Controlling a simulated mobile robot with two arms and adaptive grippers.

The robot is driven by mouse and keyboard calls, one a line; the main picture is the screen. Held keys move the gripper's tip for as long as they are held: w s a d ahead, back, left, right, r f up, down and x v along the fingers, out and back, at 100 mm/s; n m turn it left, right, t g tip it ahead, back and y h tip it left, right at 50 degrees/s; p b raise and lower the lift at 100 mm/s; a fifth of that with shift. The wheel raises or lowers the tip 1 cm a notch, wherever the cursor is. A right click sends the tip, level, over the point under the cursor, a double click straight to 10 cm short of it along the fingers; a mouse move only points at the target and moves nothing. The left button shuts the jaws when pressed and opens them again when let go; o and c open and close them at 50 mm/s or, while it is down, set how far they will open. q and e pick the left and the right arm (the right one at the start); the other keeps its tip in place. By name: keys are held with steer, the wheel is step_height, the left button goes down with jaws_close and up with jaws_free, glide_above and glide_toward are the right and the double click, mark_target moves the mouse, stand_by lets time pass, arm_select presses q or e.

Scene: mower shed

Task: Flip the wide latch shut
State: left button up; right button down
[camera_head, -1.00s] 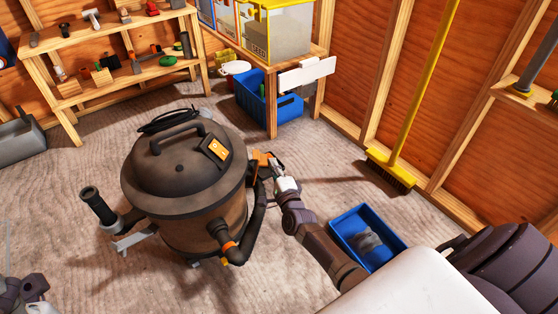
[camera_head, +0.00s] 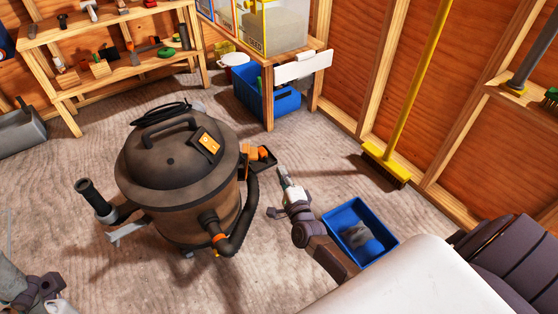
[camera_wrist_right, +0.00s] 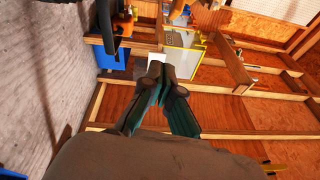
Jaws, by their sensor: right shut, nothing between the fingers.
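The dark shop vacuum (camera_head: 180,175) stands on the floor with its lid on. An orange latch (camera_head: 256,152) with a dark flat piece sticks out from the right side of its rim; whether it is latched is unclear. Orange parts show at the top of the right wrist view (camera_wrist_right: 178,9). My right gripper (camera_head: 282,172) is shut and empty, to the right of the latch and apart from it. Its fingertips meet in the right wrist view (camera_wrist_right: 157,68).
A black hose (camera_head: 250,215) curves down the vacuum's right side. A blue bin (camera_head: 335,225) lies on the floor near my right arm. A yellow broom (camera_head: 385,165) leans at the right wall. Shelves (camera_head: 110,75) stand behind.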

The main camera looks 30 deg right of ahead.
steer(key=shift+s+a+p, duration=0.2)
steer(key=shift+s+p, duration=0.05)
steer(key=shift+s, duration=0.85)
steer(key=shift+s+a+p, duration=0.2)
steer(key=shift+s, duration=0.85)
